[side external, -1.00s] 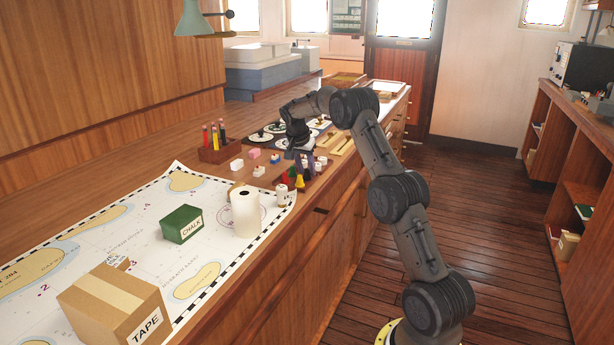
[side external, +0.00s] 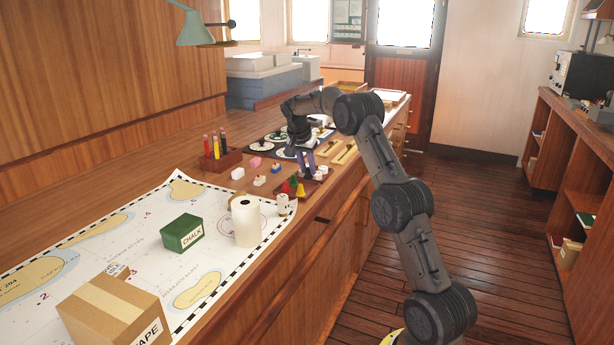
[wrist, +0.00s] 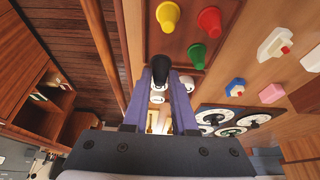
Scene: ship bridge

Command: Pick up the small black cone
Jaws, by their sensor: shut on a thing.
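The small black cone (wrist: 161,68) is between my fingertips in the wrist view. My gripper (wrist: 160,80) is shut on it.
White pieces (wrist: 187,83) sit beneath my fingers. A paper roll (side external: 246,222) and chalk box (side external: 182,233) stand nearer.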

